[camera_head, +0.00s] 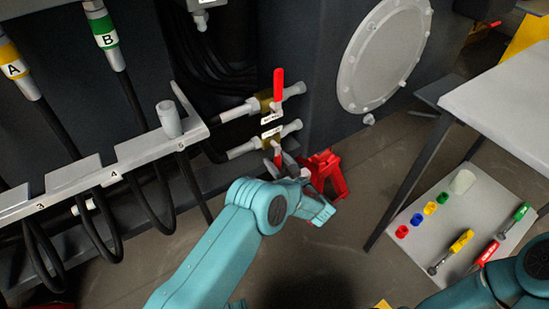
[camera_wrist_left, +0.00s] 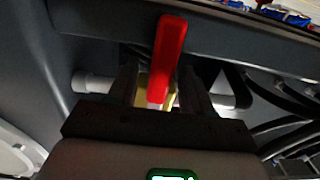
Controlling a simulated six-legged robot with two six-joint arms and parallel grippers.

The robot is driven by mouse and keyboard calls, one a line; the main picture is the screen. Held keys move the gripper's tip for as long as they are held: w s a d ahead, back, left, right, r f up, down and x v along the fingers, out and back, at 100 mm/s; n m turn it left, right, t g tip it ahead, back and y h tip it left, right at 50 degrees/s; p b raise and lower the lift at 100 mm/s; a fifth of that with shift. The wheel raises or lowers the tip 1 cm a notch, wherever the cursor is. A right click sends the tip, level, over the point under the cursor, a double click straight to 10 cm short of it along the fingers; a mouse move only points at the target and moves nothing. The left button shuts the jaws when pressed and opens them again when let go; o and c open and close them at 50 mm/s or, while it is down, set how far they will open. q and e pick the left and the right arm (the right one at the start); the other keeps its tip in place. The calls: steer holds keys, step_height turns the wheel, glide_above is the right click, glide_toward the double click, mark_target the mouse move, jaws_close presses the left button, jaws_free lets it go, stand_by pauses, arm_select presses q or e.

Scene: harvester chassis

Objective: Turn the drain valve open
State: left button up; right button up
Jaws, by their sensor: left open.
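Two brass valves sit on pale pipes at the chassis in the head view. The upper valve (camera_head: 264,101) has a red lever (camera_head: 278,84) pointing up. The lower valve (camera_head: 271,134) has its red lever largely hidden by my left gripper (camera_head: 284,169). Both carry small white tags too small to read, so I cannot tell which is the drain valve. In the left wrist view, a red lever (camera_wrist_left: 168,55) on a brass body stands between the fingers of my open left gripper (camera_wrist_left: 160,88). I cannot tell whether they touch it. My right gripper is out of view.
A red stand (camera_head: 325,173) is close behind my left gripper. A hose bracket (camera_head: 140,148) with hanging black hoses is to the left. A grey table (camera_head: 505,105) and a floor mat (camera_head: 430,245) with tools are to the right. Floor between is clear.

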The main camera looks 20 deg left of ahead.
arm_select(q)
steer(key=shift+w, duration=0.1)
stand_by(0.3)
jaws_close()
steer(key=shift+a, duration=0.1)
